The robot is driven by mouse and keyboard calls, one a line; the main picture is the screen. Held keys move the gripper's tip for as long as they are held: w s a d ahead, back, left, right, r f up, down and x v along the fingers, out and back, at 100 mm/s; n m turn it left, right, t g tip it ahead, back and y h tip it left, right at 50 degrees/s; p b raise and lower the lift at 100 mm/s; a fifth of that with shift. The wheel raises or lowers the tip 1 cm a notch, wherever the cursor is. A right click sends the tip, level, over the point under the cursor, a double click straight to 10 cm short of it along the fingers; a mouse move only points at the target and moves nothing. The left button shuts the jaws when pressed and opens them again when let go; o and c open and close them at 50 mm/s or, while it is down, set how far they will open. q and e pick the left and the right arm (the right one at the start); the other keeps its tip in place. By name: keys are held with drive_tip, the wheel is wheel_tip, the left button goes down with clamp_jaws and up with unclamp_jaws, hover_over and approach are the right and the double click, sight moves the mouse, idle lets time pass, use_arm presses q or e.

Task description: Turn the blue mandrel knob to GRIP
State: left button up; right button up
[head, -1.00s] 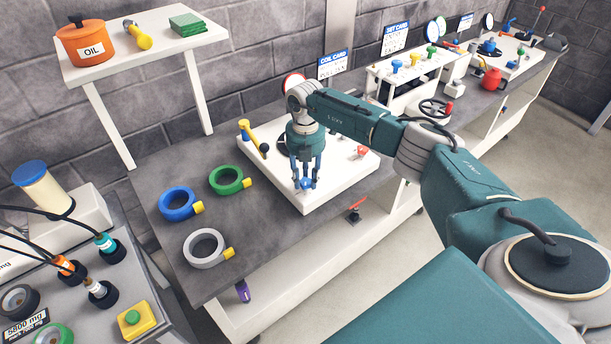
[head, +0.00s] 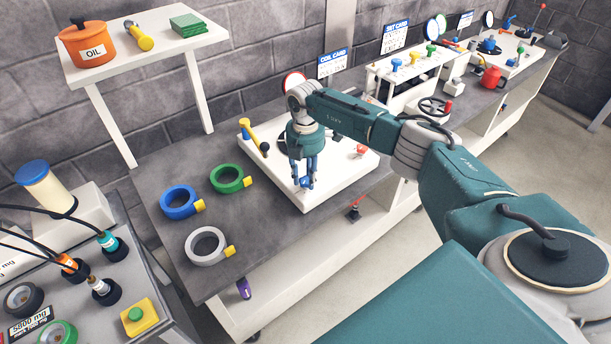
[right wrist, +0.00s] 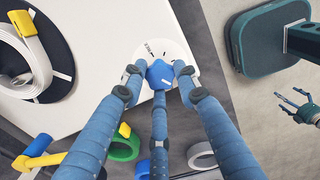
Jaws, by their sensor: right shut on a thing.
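The blue mandrel knob (right wrist: 160,75) sits on a white round dial plate (right wrist: 172,49) near the front edge of the white panel (head: 335,178). In the head view the knob (head: 305,183) shows only partly between the fingers. My right gripper (head: 304,181) points straight down over it. In the right wrist view the three blue fingers of this gripper (right wrist: 157,82) are shut around the knob. The dial's lettering is too small to read. My left gripper (right wrist: 298,106) shows small at the right of the right wrist view, its fingers spread and empty.
A yellow-handled lever (head: 248,133) and a red knob (head: 361,149) stand on the same panel. Green (head: 230,188), blue (head: 168,208) and white (head: 192,247) strip coils lie on the grey bench to the left. A red-tipped lever (head: 355,211) juts from the bench front.

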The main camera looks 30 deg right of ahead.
sight(305, 180)
drive_tip(key=shift+a, duration=0.1)
drive_tip(key=o, duration=1.2)
wheel_tip(305, 180, up, 12)
drive_tip(key=shift+r, duration=0.1)
